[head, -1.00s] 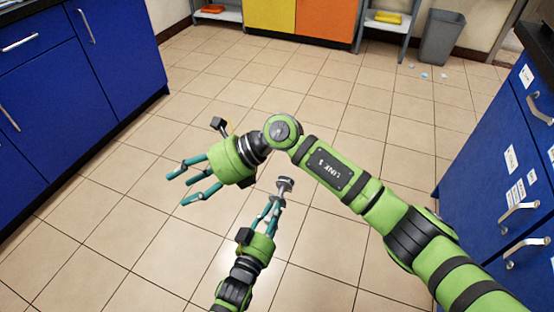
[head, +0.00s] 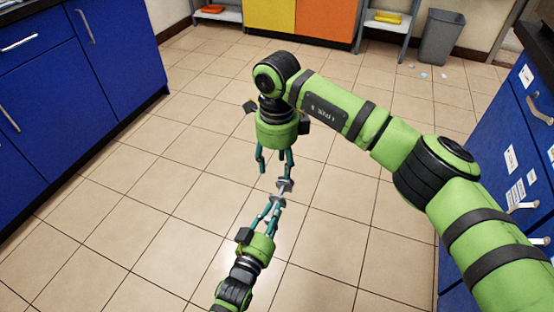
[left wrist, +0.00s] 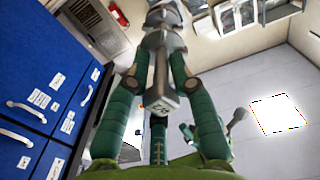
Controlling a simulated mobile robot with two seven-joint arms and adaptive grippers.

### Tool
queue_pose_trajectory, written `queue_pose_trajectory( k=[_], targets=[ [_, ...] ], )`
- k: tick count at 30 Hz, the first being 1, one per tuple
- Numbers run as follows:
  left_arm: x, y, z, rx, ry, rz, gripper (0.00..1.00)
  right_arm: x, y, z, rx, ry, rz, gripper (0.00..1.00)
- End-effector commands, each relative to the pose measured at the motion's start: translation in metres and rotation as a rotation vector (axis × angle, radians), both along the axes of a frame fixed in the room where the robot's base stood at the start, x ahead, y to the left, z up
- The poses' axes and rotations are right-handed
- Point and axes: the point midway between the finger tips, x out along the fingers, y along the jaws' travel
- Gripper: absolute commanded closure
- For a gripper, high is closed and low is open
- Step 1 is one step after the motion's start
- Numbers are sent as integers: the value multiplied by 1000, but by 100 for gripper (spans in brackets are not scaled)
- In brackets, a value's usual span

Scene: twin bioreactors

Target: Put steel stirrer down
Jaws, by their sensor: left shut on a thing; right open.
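The steel stirrer (head: 285,185) is a grey metal rod with wider flanged parts, held up over the floor at the middle of the head view. My left gripper (head: 269,212) is shut on it from below. In the left wrist view the stirrer (left wrist: 163,20) rises from between the fingers of my left gripper (left wrist: 158,68), its wide end pointing away from the palm. My right gripper (head: 276,170) is open and empty, its fingers pointing down the picture just above the stirrer's far end. I cannot tell whether they touch it.
Blue cabinets (head: 60,110) stand on the left and more blue drawers (head: 500,185) on the right. A grey bin (head: 441,37) and shelves with a yellow item (head: 387,17) are at the back. The tiled floor (head: 130,215) between is mostly clear. No worktop lies under the stirrer.

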Motion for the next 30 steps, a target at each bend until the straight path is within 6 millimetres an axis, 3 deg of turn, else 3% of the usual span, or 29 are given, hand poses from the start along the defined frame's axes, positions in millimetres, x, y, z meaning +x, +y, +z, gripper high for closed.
queue_pose_trajectory(
  k=[5, 18, 24, 30],
  targets=[
    [0, 0, 1, -1, -4, 0, 100, -1, 0, -21, -1, 5, 0, 49],
    [0, 0, 2, -1, -4, 0, 100, -1, 0, -100, 0, 5, 0, 49],
    [0, 0, 2, -1, -4, 0, 100, -1, 0, -116, 1, 3, 0, 49],
    [0, 0, 2, -1, -4, 0, 100, 0, 0, -119, 1, 1, 1, 49]
  ],
)
